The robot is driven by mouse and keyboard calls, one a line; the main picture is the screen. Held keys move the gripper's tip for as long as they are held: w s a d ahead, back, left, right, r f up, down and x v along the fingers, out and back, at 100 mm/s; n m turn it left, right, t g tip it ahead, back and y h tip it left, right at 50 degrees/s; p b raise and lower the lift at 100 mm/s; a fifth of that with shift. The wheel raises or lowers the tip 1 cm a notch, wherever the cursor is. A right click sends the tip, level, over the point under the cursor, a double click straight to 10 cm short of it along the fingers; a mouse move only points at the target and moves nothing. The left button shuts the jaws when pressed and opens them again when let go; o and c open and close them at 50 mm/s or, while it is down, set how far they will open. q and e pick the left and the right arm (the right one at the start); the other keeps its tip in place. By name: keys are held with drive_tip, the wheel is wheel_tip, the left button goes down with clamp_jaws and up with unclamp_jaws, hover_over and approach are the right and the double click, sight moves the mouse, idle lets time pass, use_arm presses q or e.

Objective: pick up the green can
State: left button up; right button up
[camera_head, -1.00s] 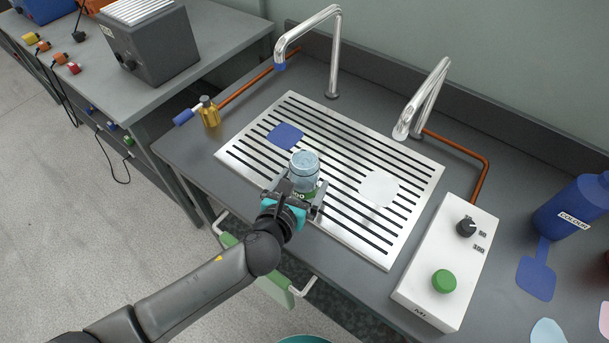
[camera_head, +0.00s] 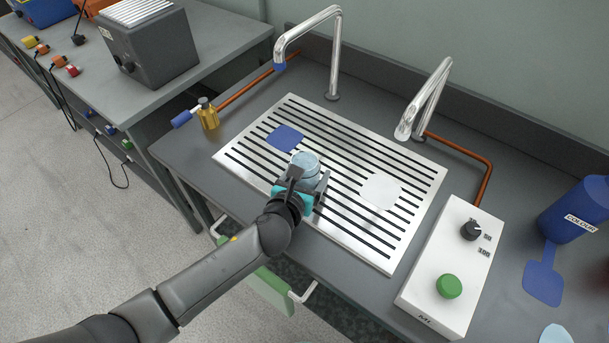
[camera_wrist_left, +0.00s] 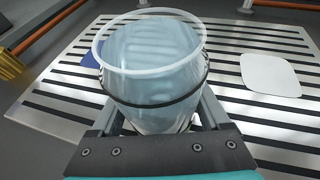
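The can (camera_head: 305,161) stands upright on the slotted metal grate, at the near middle. Its upper part looks pale blue and see-through, with an open rim; its lower part is hidden behind my gripper in the head view. In the left wrist view the can (camera_wrist_left: 152,75) shows a pale rim and a dark band around it. My left gripper (camera_head: 308,182) reaches it from the near side, with one finger on each side of the can. The fingers look open, with a small gap at the right finger in the wrist view. My right gripper is not in view.
The grate (camera_head: 400,215) carries a blue patch (camera_head: 285,137) and a white patch (camera_head: 381,191). Two chrome taps (camera_head: 335,60) stand behind. A white control box (camera_head: 440,285) is at the right, a brass bottle (camera_head: 208,114) at the left.

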use_arm(q)
clamp_jaws()
idle(0.3)
drive_tip(key=shift+r, duration=0.1)
wheel_tip(320, 180, up, 20)
drive_tip(key=p, duration=0.8)
